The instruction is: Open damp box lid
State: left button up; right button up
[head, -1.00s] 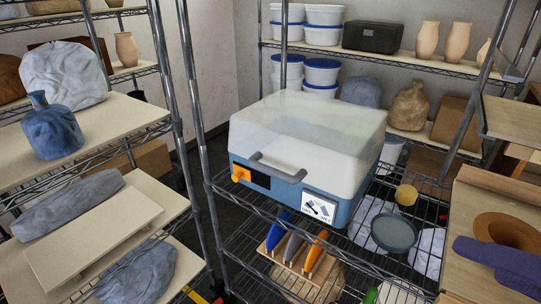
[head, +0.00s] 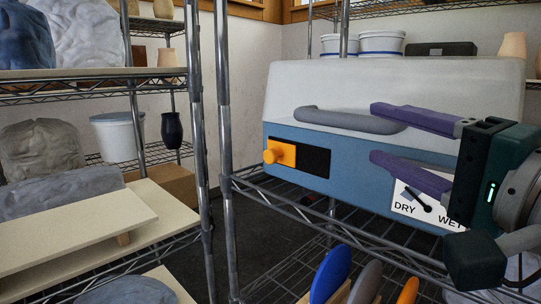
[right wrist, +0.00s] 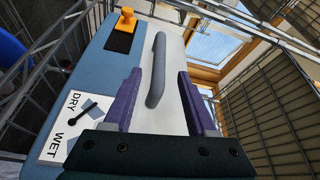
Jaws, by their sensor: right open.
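The damp box has a blue base (head: 350,165) and a whitish lid (head: 420,85), which sits shut on it. A grey bar handle (head: 335,119) runs along the lid's front; it also shows in the right wrist view (right wrist: 157,75). My right gripper (head: 378,135) is open, with purple fingers in front of the box's right half. In the head view its upper finger covers the handle's right end. In the right wrist view the handle lies between the two finger lines (right wrist: 159,85); contact cannot be told. My left gripper is out of view.
An orange knob (head: 279,152) sits on the box's front left, beside a black vent. A DRY/WET label (head: 412,205) is partly behind my gripper. The box stands on a wire shelf (head: 270,188). Colored tools (head: 331,275) stand below. A shelf post (head: 225,120) rises at left.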

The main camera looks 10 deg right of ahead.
aim_at(349, 125)
jog(key=shift+w+a, duration=0.15)
jog(key=shift+w, duration=0.35)
jog(key=b+x, duration=0.1)
jog(key=x, duration=0.8)
jog(key=shift+s, duration=0.1)
jog(key=shift+c, duration=0.4)
grip_shut()
dwell(0.5)
